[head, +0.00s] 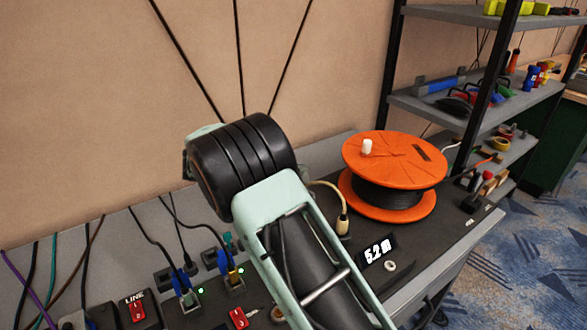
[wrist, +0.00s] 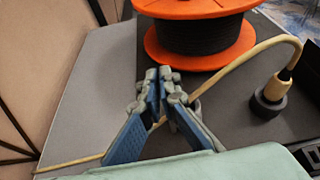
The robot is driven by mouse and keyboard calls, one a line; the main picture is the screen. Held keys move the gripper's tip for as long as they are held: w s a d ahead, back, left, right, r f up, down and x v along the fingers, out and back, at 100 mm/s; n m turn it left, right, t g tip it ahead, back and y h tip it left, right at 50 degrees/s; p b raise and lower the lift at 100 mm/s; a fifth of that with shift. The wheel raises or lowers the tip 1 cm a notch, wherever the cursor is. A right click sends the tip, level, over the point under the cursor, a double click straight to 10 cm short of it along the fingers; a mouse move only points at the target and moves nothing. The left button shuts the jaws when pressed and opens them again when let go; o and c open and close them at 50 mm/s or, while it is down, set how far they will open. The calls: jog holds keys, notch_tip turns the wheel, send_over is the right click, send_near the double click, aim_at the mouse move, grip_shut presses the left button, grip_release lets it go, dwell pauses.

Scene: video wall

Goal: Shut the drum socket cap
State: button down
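The orange drum (head: 394,150) with dark cable wound on it stands on the bench right of my arm; its lower part also shows at the top of the wrist view (wrist: 195,62). My gripper's blue-padded fingers (wrist: 160,76) are drawn together at the tips, in front of the drum's lower flange. No cap shows between the tips. A beige cable (wrist: 240,62) passes behind the fingers and arcs right to a plug standing in a round dark socket (wrist: 268,104). I cannot make out a drum socket cap. In the head view my arm hides the fingers.
A display reading 5.2 m (head: 378,252) lies in front of the drum. Blue plugs (head: 184,280) and a red LINE switch (head: 137,309) are at the left. A shelf rack (head: 440,105) stands behind at the right. Bare bench top (wrist: 95,85) lies left of the fingers.

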jog(key=shift+s+d+f+m+t+y+b, duration=0.1)
jog(key=shift+s+d+m+t+y+b, duration=0.25)
jog(key=shift+s+m+b, duration=0.3)
jog(key=shift+s+d+f+m+t+y+b, duration=0.1)
jog(key=shift+s+d+m+t+y+b, duration=0.3)
jog(key=shift+m+b, duration=0.35)
jog(key=shift+a, duration=0.1)
jog(key=c, duration=2.2)
grip_release()
jog(key=shift+r, duration=0.1)
jog(key=v, duration=1.2)
jog(key=shift+a, duration=0.1)
